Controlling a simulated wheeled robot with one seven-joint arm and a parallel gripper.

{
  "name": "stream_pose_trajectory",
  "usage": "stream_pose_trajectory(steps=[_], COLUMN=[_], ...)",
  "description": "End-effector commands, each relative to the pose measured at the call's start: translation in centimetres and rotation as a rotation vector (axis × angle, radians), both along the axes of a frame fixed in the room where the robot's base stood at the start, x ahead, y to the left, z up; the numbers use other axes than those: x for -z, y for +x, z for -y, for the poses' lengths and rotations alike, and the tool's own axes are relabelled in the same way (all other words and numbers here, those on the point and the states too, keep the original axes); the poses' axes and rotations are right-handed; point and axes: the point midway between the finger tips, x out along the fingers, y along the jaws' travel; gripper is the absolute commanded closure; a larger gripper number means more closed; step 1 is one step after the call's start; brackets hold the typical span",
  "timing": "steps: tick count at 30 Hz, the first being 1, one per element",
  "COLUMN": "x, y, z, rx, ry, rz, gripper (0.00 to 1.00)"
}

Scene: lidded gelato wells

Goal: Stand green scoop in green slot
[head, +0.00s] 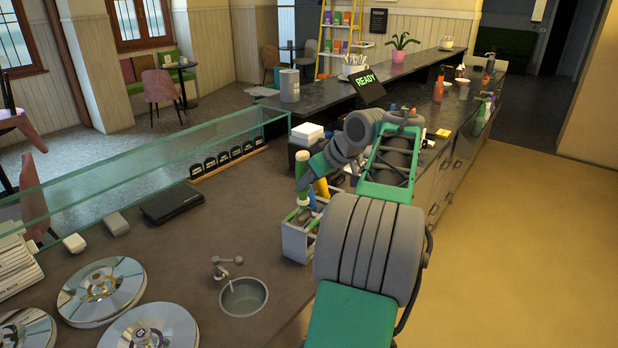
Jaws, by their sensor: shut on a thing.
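The green scoop (302,170) stands roughly upright in the head view, its light green handle uppermost. My gripper (304,186) is small and dark here, reaching in from the right, and is shut on the green scoop. The scoop is over the left part of a pale grey slotted holder (296,243) on the counter. The lower end of the scoop is close to the holder's top, and I cannot tell whether it is inside a slot. A yellow scoop (322,187) and a blue scoop (311,199) stand just beside it. The green slot cannot be made out clearly.
A small round sink (243,297) with a tap (227,266) is left of the holder. Round metal well lids (102,291) lie at the lower left. A glass screen (150,168) runs along the counter. A black tablet (173,204) lies on clear counter.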

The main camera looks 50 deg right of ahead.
Motion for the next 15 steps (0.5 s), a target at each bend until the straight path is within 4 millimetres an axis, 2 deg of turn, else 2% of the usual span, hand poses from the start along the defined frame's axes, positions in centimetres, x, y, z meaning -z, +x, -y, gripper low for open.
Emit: stream_pose_trajectory(steps=[1,15], x=[1.3,7.8], y=[0.0,0.0], z=[0.0,-0.1], rx=[0.000,-0.001], ry=[0.000,0.001], rz=[0.000,-0.001], gripper=[1.00,1.00])
